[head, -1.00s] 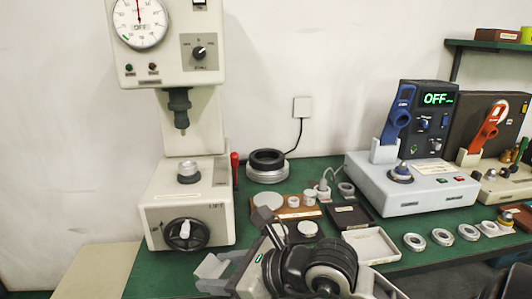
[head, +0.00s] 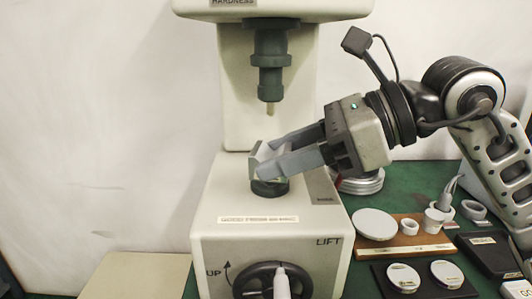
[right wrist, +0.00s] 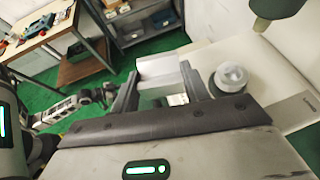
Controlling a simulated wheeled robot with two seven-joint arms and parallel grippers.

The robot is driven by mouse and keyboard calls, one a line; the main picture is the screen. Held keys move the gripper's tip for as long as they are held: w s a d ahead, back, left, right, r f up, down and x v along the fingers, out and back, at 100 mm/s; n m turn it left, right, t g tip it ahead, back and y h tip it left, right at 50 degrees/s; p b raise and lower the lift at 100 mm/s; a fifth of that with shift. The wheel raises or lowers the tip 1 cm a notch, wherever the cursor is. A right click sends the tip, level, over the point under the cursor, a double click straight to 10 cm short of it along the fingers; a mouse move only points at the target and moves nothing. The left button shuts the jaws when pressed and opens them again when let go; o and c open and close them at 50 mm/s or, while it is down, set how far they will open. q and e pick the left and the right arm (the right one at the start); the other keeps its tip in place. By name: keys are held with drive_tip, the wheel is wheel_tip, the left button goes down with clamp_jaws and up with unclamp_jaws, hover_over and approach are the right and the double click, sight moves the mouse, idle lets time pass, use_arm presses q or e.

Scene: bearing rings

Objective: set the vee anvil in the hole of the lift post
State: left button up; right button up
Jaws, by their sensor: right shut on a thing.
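My right gripper (head: 270,157) reaches in from the right, shut on the vee anvil (head: 257,153), a light grey block. The anvil and fingertips appear just above the lift post (head: 270,188), a short dark round post on the tester's base. In the right wrist view the anvil (right wrist: 160,68) sits between the two fingers (right wrist: 160,92). There the post (right wrist: 230,78) shows its round pale top and hole, just right of the fingers and apart from the anvil. The fingers partly cover the post in the head view.
The tester's dark spindle (head: 270,60) hangs above the post. The handwheel (head: 272,281) is on the base's front. On the green bench to the right are a wooden board (head: 405,243) with round parts and a dark tray (head: 425,280) with two discs.

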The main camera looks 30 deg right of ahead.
drive_tip(key=shift+w+d+r+p, duration=0.2)
drive_tip(key=shift+w+d+p, duration=0.25)
drive_tip(key=shift+w, duration=0.15)
drive_tip(key=w+d, duration=0.1)
drive_tip(key=w, duration=0.1)
drive_tip(key=w+d+f+p, duration=0.1)
drive_tip(key=w, duration=0.2)
drive_tip(key=w+d+p, duration=0.1)
drive_tip(key=w, duration=0.2)
drive_tip(key=shift+w+d+f, duration=0.15)
drive_tip(key=shift+d+f, duration=0.2)
drive_tip(key=shift+d, duration=0.05)
use_arm(q)
drive_tip(key=shift+a+r, duration=0.1)
drive_tip(key=shift+r, duration=0.5)
use_arm(e)
drive_tip(key=shift+w+d+f, duration=0.2)
drive_tip(key=shift+w+f, duration=0.05)
drive_tip(key=shift+w, duration=0.2)
use_arm(q)
drive_tip(key=shift+s, duration=0.1)
drive_tip(key=shift+f+b, duration=0.3)
drive_tip(key=shift+b, duration=0.05)
use_arm(e)
drive_tip(key=shift+s+d, duration=0.1)
